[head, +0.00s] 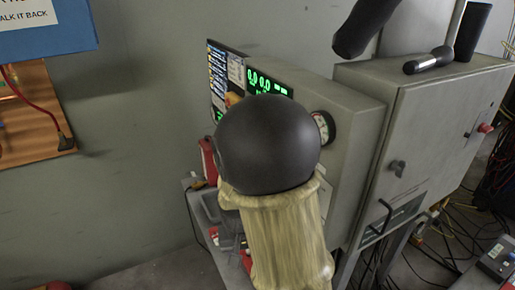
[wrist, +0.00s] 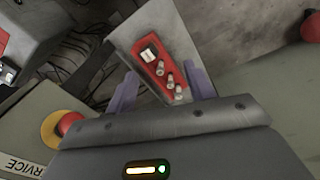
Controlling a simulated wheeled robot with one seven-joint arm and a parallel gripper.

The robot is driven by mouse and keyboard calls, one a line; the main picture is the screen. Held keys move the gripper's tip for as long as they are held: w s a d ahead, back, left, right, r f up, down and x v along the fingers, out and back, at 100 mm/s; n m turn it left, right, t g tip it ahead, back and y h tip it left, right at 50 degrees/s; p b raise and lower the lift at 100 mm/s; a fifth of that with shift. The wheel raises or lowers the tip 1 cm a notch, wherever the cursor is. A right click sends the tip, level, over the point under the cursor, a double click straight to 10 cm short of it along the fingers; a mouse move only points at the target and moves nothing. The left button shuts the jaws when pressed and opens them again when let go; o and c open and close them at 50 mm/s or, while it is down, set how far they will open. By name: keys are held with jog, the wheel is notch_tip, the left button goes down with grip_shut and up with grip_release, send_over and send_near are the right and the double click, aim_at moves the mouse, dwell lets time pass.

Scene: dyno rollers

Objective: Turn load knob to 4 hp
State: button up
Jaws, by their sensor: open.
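My gripper (wrist: 163,80) shows in the wrist view with its two purple fingers apart and nothing gripped. Beyond and between the fingers is a red panel (wrist: 162,76) on a grey surface. It carries a white square and several small pale knob-like posts; I cannot tell whether one is the load knob. In the head view the grey console (head: 352,128) has a green-lit display (head: 266,82) reading zeros and a round gauge (head: 324,126). My dark arm joint and pale arm link cover part of the console front, and the gripper is hidden there. No 4 hp mark is readable.
A grey cabinet (head: 431,125) with a handle stands right of the console. A red-and-yellow button (wrist: 68,125) is close left of my gripper in the wrist view. Cables (head: 460,235) lie on the floor at right. Bare wall (head: 150,130) is at left.

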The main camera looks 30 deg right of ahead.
jog(key=w+d+f+m+g+h+p, duration=0.1)
jog(key=w+d+f+m+g+h, duration=0.15)
jog(key=w+d+m+h, duration=0.3)
jog(key=w+d+r+m+h+p, duration=0.25)
jog(key=w+d+r+h, duration=0.2)
jog(key=w, duration=0.25)
jog(key=w+a+r+m+t+h, duration=0.3)
jog(key=w+a+r+h, duration=0.3)
jog(key=a+r, duration=0.7)
jog(key=w, duration=0.2)
jog(key=shift+w+h, duration=0.3)
jog(key=shift+h, duration=0.1)
jog(key=shift+d, duration=0.2)
jog(key=w+d+p, duration=0.1)
jog(key=d+p, duration=0.6)
jog(key=d, duration=1)
jog(key=shift+w, duration=0.15)
jog(key=shift+d, duration=0.1)
